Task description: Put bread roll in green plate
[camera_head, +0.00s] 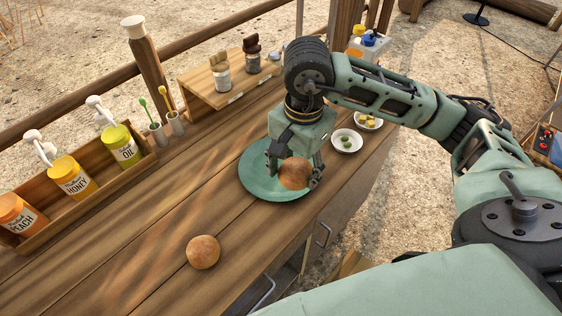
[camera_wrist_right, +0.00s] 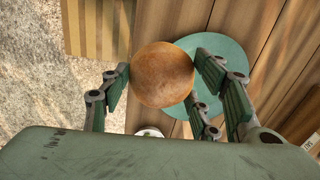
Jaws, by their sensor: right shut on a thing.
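My right gripper (camera_head: 292,172) is shut on a round brown bread roll (camera_head: 295,174) and holds it over the right part of the green plate (camera_head: 253,183). In the right wrist view the roll (camera_wrist_right: 162,75) sits between the fingers (camera_wrist_right: 160,80), and the green plate (camera_wrist_right: 232,60) shows behind it and to the right. I cannot tell whether the roll touches the plate. A second bread roll (camera_head: 203,252) lies on the wooden table, nearer and to the left of the plate. My left gripper is not in view.
A wooden rack (camera_head: 90,195) with peach, honey and oil pump jars stands at the left. Two small bowls, one with green bits (camera_head: 347,141) and one with yellow bits (camera_head: 368,121), are right of the plate. A wooden stand (camera_head: 215,85) with jars is at the back. The table's front edge has handles below.

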